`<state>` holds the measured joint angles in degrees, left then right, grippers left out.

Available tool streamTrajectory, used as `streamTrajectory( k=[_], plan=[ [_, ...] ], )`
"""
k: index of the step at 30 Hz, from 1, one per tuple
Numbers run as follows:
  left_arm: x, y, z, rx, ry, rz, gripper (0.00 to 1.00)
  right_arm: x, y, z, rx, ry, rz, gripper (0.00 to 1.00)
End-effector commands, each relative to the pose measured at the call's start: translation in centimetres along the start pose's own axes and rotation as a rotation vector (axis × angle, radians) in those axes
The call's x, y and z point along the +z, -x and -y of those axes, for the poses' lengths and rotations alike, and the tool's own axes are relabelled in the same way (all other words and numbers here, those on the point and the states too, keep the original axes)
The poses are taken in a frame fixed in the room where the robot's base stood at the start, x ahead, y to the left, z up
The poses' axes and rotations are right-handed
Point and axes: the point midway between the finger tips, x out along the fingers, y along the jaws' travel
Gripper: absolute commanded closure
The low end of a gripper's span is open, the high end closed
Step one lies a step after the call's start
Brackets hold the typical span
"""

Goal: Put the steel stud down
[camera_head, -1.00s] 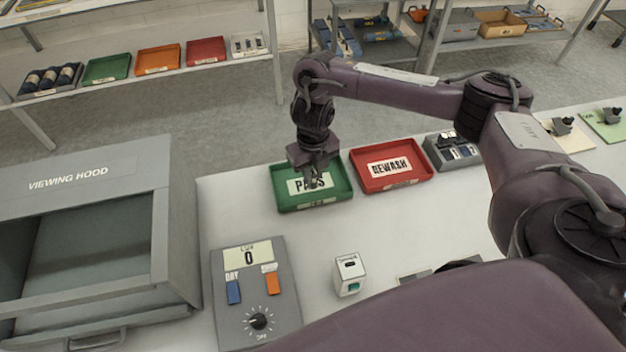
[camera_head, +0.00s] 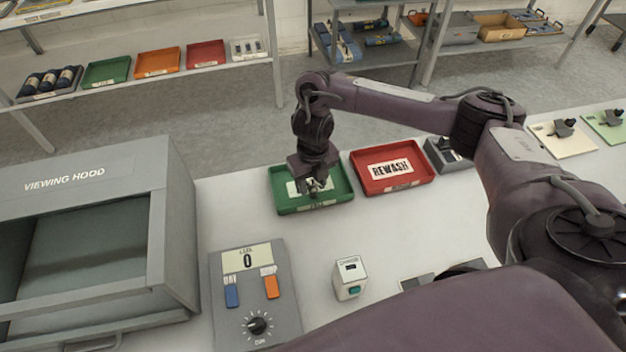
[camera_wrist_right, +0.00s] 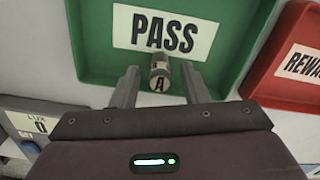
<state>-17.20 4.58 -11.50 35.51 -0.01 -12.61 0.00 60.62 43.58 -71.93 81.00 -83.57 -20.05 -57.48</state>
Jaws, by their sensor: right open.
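The steel stud (camera_wrist_right: 160,72) shows in the right wrist view as a small metal cylinder with an "A" on its end. It is in the green PASS tray (camera_wrist_right: 90,50), just below the PASS label. My right gripper (camera_wrist_right: 158,85) is open, with one finger on each side of the stud and a gap to each. In the head view my right gripper (camera_head: 314,190) reaches down into the green tray (camera_head: 340,192) and hides most of its label. The stud cannot be made out clearly there. My left gripper is not in view.
The red REWASH tray (camera_head: 410,181) stands right of the green tray. A grey control box (camera_head: 285,310) and a small white counter (camera_head: 349,278) are in front. The grey viewing hood (camera_head: 175,200) is at left. White table between them is clear.

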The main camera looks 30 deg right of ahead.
Motion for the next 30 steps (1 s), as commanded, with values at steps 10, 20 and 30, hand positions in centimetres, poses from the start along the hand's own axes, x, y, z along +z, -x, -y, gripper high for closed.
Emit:
streamTrajectory(
  k=[10, 20, 30],
  plan=[
    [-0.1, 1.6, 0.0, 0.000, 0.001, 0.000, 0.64, 0.2, 3.8, 0.1, -0.002, 0.002, 0.007, 0.59],
    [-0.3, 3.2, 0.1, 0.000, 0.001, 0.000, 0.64, 0.1, 10.1, 0.1, -0.002, 0.002, 0.005, 0.59],
    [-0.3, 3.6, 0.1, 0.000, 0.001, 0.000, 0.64, 0.0, 12.4, 0.0, 0.000, 0.001, 0.001, 0.59]
  ],
)
